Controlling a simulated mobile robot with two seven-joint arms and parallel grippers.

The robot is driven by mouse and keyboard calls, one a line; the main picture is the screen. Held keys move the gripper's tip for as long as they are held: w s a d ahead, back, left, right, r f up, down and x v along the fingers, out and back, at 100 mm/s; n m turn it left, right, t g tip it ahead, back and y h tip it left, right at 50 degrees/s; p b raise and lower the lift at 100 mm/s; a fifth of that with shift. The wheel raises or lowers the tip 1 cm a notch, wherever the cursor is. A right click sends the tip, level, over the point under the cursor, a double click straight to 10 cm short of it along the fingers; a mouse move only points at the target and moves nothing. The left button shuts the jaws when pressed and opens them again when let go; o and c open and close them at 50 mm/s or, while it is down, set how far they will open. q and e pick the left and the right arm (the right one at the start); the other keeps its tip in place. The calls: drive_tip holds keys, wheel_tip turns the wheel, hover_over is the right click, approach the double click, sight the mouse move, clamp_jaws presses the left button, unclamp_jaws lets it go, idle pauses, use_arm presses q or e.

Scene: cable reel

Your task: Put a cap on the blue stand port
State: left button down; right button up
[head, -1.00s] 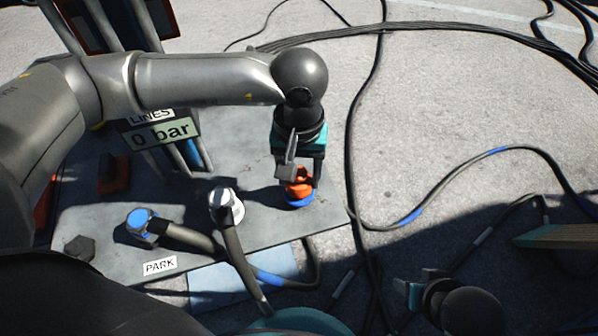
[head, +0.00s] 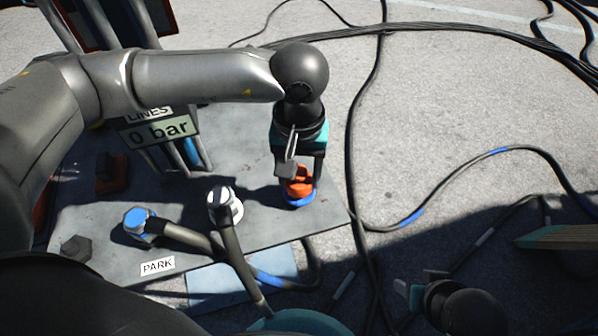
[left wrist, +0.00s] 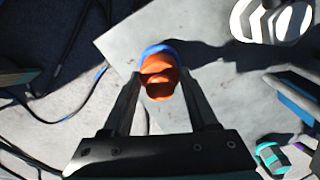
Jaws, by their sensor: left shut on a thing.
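The orange cap (head: 299,187) sits on the blue stand port (head: 300,203), whose blue ring shows just below it, near the right corner of the grey plate. My left gripper (head: 302,175) points down from above, its two fingers on either side of the cap, shut on it. In the left wrist view the cap (left wrist: 158,84) lies between the fingertips, with the blue port's ring (left wrist: 160,49) showing behind it. Whether the cap is fully seated cannot be told. My right gripper (head: 418,281) is at the lower right, its fingers apart and nothing visible between them.
A white-ringed port (head: 236,208) with a hose on it stands left of the blue port. A blue-ended hose connector (head: 140,220) rests by the PARK label (head: 157,266). Black cables (head: 365,110) cross the ground to the right.

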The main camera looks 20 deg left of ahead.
use_arm(q)
drive_tip(key=shift+f+b, duration=0.3)
drive_tip(key=shift+b, duration=0.1)
use_arm(e)
drive_tip(key=shift+f, duration=0.4)
use_arm(q)
drive_tip(key=shift+c, duration=0.5)
unclamp_jaws()
use_arm(e)
drive_tip(key=shift+r, duration=0.1)
wheel_tip(320, 180, up, 5)
use_arm(q)
wheel_tip(320, 180, up, 15)
drive_tip(key=p, duration=0.5)
drive_tip(key=shift+r+p, duration=0.15)
drive_tip(key=shift+p, duration=0.15)
use_arm(e)
wheel_tip(320, 180, down, 11)
drive_tip(key=s+g, duration=0.1)
drive_tip(key=s, duration=0.1)
drive_tip(key=shift+d, duration=0.15)
